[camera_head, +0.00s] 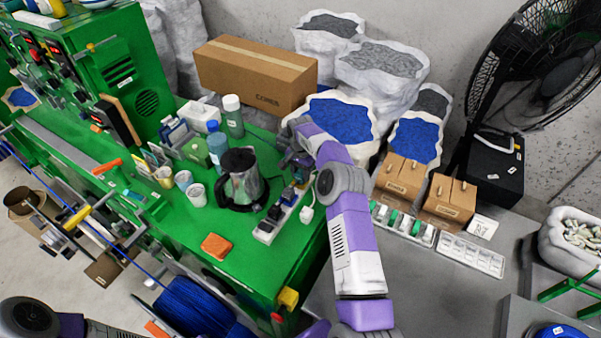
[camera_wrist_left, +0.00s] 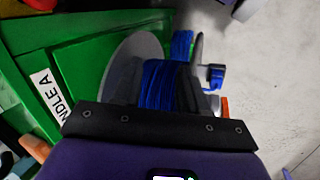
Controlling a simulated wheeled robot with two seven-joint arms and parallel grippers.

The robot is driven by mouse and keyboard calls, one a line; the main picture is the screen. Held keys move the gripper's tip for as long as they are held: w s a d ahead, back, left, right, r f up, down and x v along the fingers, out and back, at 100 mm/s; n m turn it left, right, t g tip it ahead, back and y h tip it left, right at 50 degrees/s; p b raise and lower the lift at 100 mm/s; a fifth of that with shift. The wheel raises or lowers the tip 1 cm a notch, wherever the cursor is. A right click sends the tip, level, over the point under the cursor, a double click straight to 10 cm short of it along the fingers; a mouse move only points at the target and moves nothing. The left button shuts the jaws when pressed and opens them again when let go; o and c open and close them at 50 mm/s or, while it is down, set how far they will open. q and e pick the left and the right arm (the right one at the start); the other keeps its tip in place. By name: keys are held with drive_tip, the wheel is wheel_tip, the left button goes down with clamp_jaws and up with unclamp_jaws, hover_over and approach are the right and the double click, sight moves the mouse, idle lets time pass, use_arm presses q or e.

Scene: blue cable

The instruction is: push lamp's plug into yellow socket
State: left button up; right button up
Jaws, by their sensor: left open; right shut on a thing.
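A white power strip (camera_head: 266,229) lies slantwise near the right edge of the green bench, with several sockets along it. The yellow socket (camera_head: 288,194) appears to be toward its far end, small and partly crowded by my gripper. My right gripper (camera_head: 299,178) points down over that far end, shut on what looks like the lamp's plug, mostly hidden by the fingers. I cannot tell whether the plug touches the socket. A white plug (camera_head: 306,214) sits beside the strip. My left gripper (camera_wrist_left: 160,118) is open and empty in the left wrist view, over a blue cable spool (camera_wrist_left: 162,85).
An orange block (camera_head: 216,246) lies on the green bench (camera_head: 190,270). Cardboard boxes (camera_head: 448,200) stand right of my right arm. The blue spool (camera_head: 193,308) hangs below the bench.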

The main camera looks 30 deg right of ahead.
drive_tip(key=shift+f+b, duration=0.35)
drive_tip(key=shift+f, duration=0.15)
idle(0.5)
drive_tip(key=o, duration=1.2)
drive_tip(key=shift+o, duration=0.2)
drive_tip(key=shift+r, duration=0.1)
wheel_tip(320, 180, up, 7)
drive_tip(key=shift+r+b, duration=0.2)
drive_tip(key=shift+b, duration=0.15)
